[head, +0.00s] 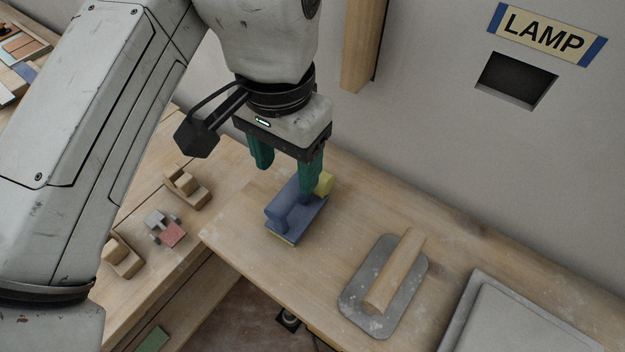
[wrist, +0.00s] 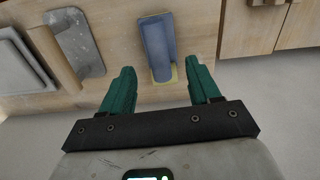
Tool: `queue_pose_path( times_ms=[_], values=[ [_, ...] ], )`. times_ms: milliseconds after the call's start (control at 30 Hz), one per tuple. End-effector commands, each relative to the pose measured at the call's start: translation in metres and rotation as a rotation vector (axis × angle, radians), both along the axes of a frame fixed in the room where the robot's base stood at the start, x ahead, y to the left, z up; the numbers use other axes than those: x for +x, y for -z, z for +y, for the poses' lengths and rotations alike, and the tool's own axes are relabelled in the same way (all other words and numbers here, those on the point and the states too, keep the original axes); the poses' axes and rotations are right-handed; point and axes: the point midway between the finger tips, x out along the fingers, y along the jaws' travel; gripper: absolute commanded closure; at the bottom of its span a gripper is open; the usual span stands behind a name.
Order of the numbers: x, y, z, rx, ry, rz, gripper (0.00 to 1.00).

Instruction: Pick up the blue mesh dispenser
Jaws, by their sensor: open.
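The blue mesh dispenser (head: 283,222) lies on the wooden bench, a blue block-like body with a raised part and some yellow at its edge. My gripper (head: 287,182) has green fingers, spread open and empty, pointing down above the far end of the dispenser. One finger hides part of it in the head view. In the wrist view, the dispenser (wrist: 157,42) lies ahead of the gap between the two fingertips (wrist: 160,72), nearly centred. I cannot tell exactly how high the fingertips are above it.
A trowel with a wooden handle (head: 396,272) lies to the right, with a grey tray (head: 470,312) beyond it. Small wooden pieces (head: 187,185) and a grey and red item (head: 168,232) sit on the left bench. The wall with a LAMP sign (head: 543,35) stands behind.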

Motion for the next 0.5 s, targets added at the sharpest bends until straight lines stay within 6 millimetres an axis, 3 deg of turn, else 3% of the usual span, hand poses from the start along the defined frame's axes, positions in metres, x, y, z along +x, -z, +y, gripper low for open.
queue_pose_path(
  times_ms=[200, 500],
  values=[
    [-0.001, 0.034, 0.0, -0.001, -0.001, 0.002, 0.38],
    [0.0, 0.058, -0.002, -0.001, 0.001, 0.002, 0.38]
  ],
)
